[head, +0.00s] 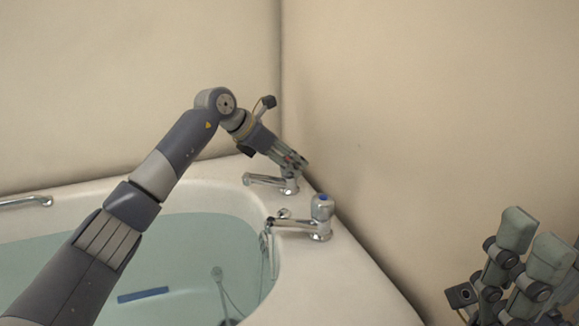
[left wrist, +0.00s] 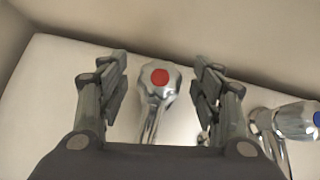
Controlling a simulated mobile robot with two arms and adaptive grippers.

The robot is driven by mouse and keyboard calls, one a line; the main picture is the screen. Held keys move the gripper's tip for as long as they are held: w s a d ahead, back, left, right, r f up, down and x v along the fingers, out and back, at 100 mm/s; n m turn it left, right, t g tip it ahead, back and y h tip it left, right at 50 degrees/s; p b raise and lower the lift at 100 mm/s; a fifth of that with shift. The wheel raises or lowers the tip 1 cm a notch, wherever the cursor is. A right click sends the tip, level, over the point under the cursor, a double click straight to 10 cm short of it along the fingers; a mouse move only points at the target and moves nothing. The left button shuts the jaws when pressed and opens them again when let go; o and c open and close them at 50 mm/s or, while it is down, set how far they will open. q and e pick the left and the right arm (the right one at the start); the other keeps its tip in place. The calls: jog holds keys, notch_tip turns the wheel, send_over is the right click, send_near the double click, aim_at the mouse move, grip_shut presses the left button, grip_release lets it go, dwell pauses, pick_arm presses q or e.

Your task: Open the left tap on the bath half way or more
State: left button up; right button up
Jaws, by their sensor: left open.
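The left tap (head: 285,183) is chrome with a spout pointing left over the bath, and my left gripper hides most of its handle in the head view. In the left wrist view its handle (left wrist: 160,82) has a red top and sits between the two open fingers. My left gripper (head: 299,164) is at the handle, fingers apart on either side; I cannot tell whether they touch it. The right tap (head: 320,215), with a blue top, stands nearer in the head view and at the right edge of the left wrist view (left wrist: 297,122). My right gripper (head: 515,275) is at the lower right, away from the taps.
The white bath (head: 340,280) holds pale water with a blue strip (head: 143,295) in it. A chrome grab rail (head: 25,201) is on the far left rim. Beige walls stand close behind and right of the taps.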

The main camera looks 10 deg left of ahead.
pick_arm(q)
jog(key=shift+w+d+f, duration=0.3)
jog(key=shift+f, duration=0.1)
jog(key=c, duration=1.1)
